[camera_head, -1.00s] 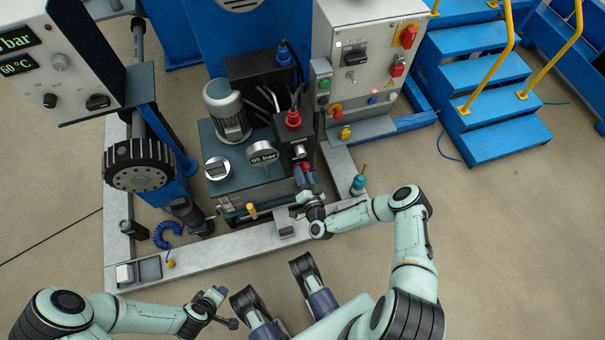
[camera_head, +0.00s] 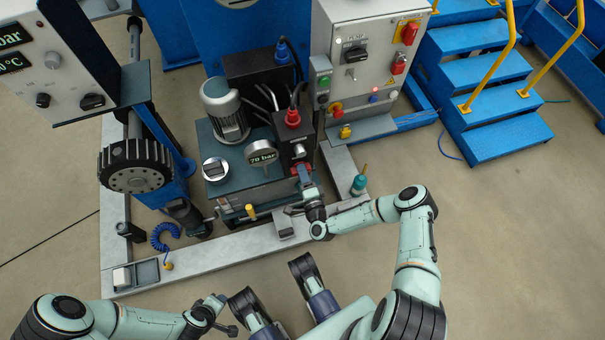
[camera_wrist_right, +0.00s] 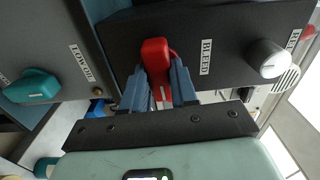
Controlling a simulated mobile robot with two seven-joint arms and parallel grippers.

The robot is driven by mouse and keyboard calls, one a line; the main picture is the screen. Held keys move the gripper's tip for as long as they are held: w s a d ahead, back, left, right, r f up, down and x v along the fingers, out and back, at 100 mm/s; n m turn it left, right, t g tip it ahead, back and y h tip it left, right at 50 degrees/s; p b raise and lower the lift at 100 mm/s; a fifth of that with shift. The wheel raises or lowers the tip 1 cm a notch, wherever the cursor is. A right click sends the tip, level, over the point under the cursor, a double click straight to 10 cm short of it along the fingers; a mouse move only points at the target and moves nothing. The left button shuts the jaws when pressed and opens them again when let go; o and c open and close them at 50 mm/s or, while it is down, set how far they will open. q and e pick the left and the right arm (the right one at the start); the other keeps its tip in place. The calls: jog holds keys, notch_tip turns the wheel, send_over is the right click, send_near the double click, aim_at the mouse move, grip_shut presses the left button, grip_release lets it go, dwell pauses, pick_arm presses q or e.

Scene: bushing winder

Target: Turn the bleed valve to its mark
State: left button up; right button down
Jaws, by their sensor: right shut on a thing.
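The bleed valve is a red handle (camera_wrist_right: 155,52) beside a "BLEED" label (camera_wrist_right: 207,57) on a dark block in the right wrist view. My right gripper (camera_wrist_right: 162,88) is shut on this handle, with a finger on each side. In the head view my right gripper (camera_head: 304,178) is at the front of the dark valve block (camera_head: 291,140) and mostly hides the handle. The gauge (camera_head: 261,153) on the unit reads 70 bar. I cannot make out the valve's mark. My left gripper (camera_head: 222,306) is low at the left, away from the unit; its jaws are too small to judge.
In the right wrist view a silver knob (camera_wrist_right: 268,59) is right of the bleed handle and a teal knob (camera_wrist_right: 31,87) is left. A motor (camera_head: 226,112) stands on the unit. A grey frame rail (camera_head: 235,249) runs in front. Blue steps (camera_head: 492,100) stand at right.

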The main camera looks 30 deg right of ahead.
pick_arm(q)
jog(key=shift+s+f, duration=0.2)
pick_arm(e)
jog(key=shift+m, duration=0.4)
jog(key=shift+a, duration=0.1)
jog(key=c, duration=0.9)
grip_release()
jog(key=shift+w, duration=0.1)
pick_arm(q)
jog(key=shift+h, duration=0.3)
jog(key=r+p, duration=0.1)
jog(key=d+r+p, duration=0.1)
jog(key=r, duration=0.2)
jog(key=shift+d+p, duration=0.35)
jog(key=shift+p, duration=0.05)
pick_arm(e)
jog(key=v, duration=1.3)
jog(key=shift+s, duration=0.2)
